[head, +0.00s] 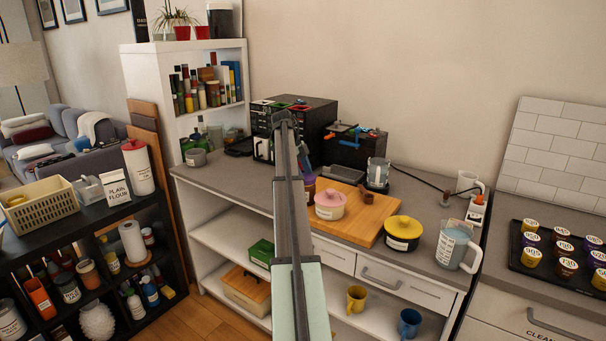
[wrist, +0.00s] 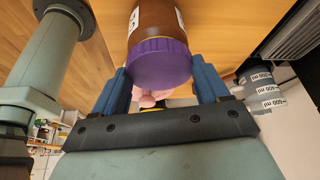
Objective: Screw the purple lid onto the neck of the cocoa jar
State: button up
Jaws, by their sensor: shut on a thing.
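The purple lid (wrist: 158,64) sits at the end of the brown cocoa jar (wrist: 152,22) in the wrist view, in line with it. I cannot tell whether it is fully seated. My gripper (wrist: 161,74) is shut on the lid, with one blue finger on each side of its ridged rim. The jar has a white label, partly out of frame. In the head view my arm hides most of the jar, lid and gripper; only a bit of the brown jar (head: 309,187) shows beside the arm, by the wooden board (head: 362,228).
A pink-lidded pot (head: 330,204) stands close to the right of the jar. A yellow-lidded pot (head: 403,231) and a measuring jug (head: 455,246) stand farther right. Behind are a black drawer cabinet (head: 315,118) and a dark box with tools (head: 354,144).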

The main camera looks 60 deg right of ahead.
jog(key=o, duration=1)
jog(key=shift+v, duration=1.05)
jog(key=shift+d, duration=0.1)
